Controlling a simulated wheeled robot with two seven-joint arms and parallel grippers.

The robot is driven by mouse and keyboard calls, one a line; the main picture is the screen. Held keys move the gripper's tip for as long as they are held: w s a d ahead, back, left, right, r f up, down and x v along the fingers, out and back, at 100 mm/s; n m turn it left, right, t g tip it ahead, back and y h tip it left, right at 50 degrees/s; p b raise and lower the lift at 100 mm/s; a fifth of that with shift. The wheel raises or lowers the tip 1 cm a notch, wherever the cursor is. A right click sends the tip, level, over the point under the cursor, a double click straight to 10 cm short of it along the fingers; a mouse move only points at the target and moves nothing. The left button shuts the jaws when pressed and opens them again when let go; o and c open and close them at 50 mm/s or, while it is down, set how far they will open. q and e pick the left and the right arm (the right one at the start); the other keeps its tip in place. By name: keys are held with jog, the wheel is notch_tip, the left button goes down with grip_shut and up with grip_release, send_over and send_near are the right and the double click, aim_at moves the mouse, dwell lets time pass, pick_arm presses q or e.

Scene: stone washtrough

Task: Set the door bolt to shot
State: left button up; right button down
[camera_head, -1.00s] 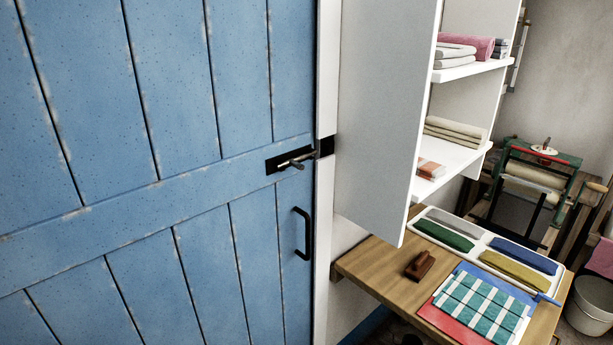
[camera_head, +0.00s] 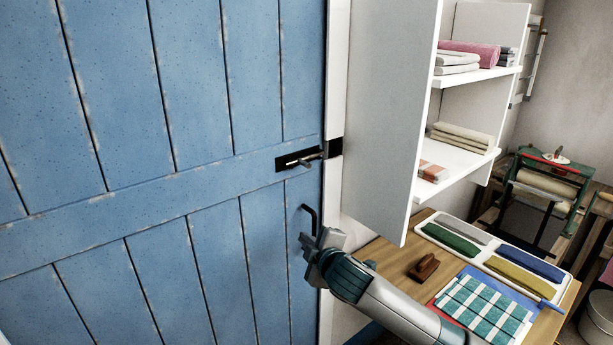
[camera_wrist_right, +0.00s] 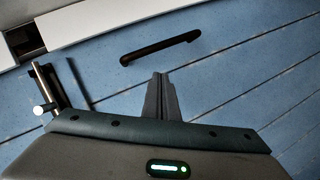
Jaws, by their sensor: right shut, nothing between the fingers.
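The door bolt (camera_head: 300,160) is a metal rod with a handle on a black plate, near the right edge of the blue plank door (camera_head: 190,80). A black keeper (camera_head: 335,147) sits on the white frame beside it. My right gripper (camera_head: 312,246) is shut and empty, below the bolt and beside the black pull handle (camera_head: 309,218). In the right wrist view its fingers (camera_wrist_right: 161,96) point at the door below the pull handle (camera_wrist_right: 160,48), with the bolt (camera_wrist_right: 42,92) at left, apart from them. My left gripper is out of view.
A white shelf unit (camera_head: 390,120) with folded cloths stands right of the door. Below it, a wooden table (camera_head: 390,258) bears a tray (camera_head: 430,222) of cloths, a brown wooden block (camera_head: 424,267) and a checked cloth (camera_head: 485,308). A mangle (camera_head: 545,185) stands behind.

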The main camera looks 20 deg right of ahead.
aim_at(294, 162)
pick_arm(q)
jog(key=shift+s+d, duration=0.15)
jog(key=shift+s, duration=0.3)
pick_arm(e)
jog(key=s+a+r+n+t, duration=0.1)
jog(key=s+r, duration=0.2)
jog(key=r, duration=0.3)
jog(key=s+r+n+t, duration=0.1)
jog(key=s+r, duration=0.2)
jog(key=r, duration=0.4)
jog(key=s+a+r+n+t+y, duration=0.1)
jog(key=s+r, duration=0.2)
jog(key=r, duration=0.4)
jog(key=shift+a+n, duration=0.3)
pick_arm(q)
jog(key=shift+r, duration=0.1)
pick_arm(e)
jog(key=shift+r, duration=0.1)
